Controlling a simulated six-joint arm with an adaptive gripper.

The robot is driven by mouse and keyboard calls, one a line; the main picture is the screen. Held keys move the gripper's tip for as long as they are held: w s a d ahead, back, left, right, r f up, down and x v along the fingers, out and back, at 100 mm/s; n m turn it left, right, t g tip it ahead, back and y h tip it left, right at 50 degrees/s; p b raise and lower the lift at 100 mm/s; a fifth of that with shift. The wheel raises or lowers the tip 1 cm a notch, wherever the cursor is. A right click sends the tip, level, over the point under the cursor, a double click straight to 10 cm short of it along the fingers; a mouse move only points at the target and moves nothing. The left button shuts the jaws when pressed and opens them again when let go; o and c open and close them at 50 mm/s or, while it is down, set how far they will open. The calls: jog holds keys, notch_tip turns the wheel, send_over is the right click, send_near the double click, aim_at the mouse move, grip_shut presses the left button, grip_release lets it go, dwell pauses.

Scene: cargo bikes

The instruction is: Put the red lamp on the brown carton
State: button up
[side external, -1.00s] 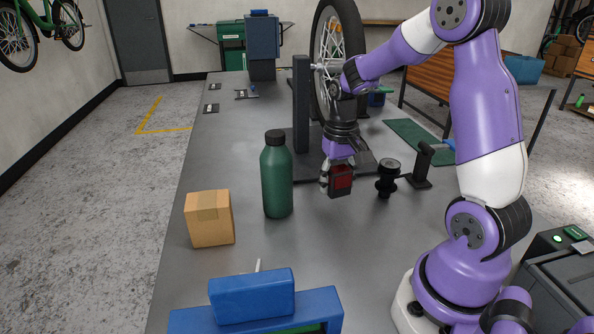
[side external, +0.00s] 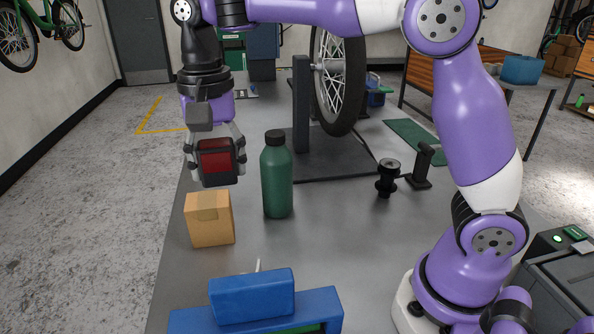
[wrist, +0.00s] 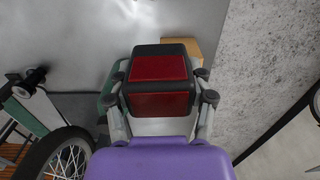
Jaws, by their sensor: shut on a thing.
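The red lamp (side external: 216,161) is a small dark box with a red face. My gripper (side external: 215,165) is shut on it and holds it in the air, just above the brown carton (side external: 210,220) in the side view. The carton stands upright on the grey bench, closed with a tape strip on top. In the wrist view, the lamp (wrist: 160,82) sits between the fingers (wrist: 160,95) and hides most of the carton (wrist: 205,48), of which a tan strip shows behind it. The exact gap between lamp and carton is hard to tell.
A green bottle (side external: 277,180) stands just right of the carton. A blue box-like thing (side external: 252,296) is at the front. A wheel in a stand (side external: 302,105) and a small black part (side external: 387,178) are farther right. The bench's left edge is close to the carton.

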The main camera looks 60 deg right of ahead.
jog(key=a+r, duration=0.2)
jog(key=a, duration=0.1)
send_over(223, 196)
notch_tip(223, 196, down, 7)
jog(key=shift+s+a+f, duration=0.1)
jog(key=shift+f, duration=2)
jog(key=shift+f, duration=0.15)
jog(key=o, duration=1.2)
jog(key=shift+c, duration=0.2)
